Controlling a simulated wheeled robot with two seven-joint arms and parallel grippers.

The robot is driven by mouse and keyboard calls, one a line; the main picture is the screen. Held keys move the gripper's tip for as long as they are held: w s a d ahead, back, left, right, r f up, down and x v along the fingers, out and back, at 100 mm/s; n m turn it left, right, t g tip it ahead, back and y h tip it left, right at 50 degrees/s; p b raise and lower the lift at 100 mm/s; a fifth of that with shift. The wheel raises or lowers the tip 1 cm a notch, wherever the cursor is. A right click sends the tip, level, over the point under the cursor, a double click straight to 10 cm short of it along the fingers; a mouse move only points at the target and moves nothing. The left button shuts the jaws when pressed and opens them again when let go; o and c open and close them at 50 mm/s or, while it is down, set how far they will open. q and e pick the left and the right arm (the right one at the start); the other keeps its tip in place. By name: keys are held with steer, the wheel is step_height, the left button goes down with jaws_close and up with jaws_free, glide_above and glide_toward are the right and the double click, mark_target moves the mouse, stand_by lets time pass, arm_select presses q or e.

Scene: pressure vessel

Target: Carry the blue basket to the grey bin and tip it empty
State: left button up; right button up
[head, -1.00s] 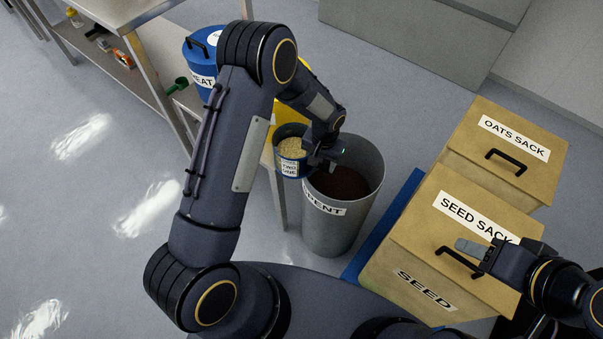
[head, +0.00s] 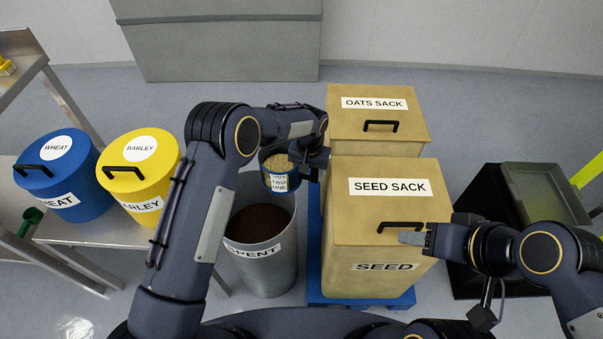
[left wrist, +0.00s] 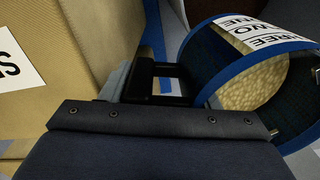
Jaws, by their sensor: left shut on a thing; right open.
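The blue basket (head: 278,186), a small tub with a blue rim and a white label, holds pale grain (head: 278,163). My left gripper (head: 312,165) is shut on its handle side, at the right of the tub. The basket looks roughly upright, above or just behind the far rim of the grey bin (head: 282,268). The bin is marked SPENT and has dark brown matter inside. In the left wrist view the basket (left wrist: 215,77) shows its grain, with the gripper (left wrist: 160,85) beside it. My right gripper (head: 412,238) is open and empty by the seed sack box's handle.
The seed sack box (head: 350,225) and oats sack box (head: 345,125) stand close right of the bin on a blue pallet (head: 314,265). Blue wheat (head: 75,205) and yellow barley (head: 165,165) tubs stand left on a table (head: 110,232). A black crate (head: 475,215) stands right.

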arm_select(q)
steer(key=shift+a+b, duration=0.15)
steer(key=shift+b, duration=0.35)
steer(key=shift+s+a+r+t+h+b, duration=0.1)
steer(key=shift+s+a+t+h+b, duration=0.4)
steer(key=shift+b, duration=0.55)
steer(key=r+t+h+b, duration=0.1)
steer(key=s+r+t+h+b, duration=0.1)
steer(key=b, duration=0.1)
steer(key=shift+a+r, duration=0.15)
steer(key=shift+a, duration=0.25)
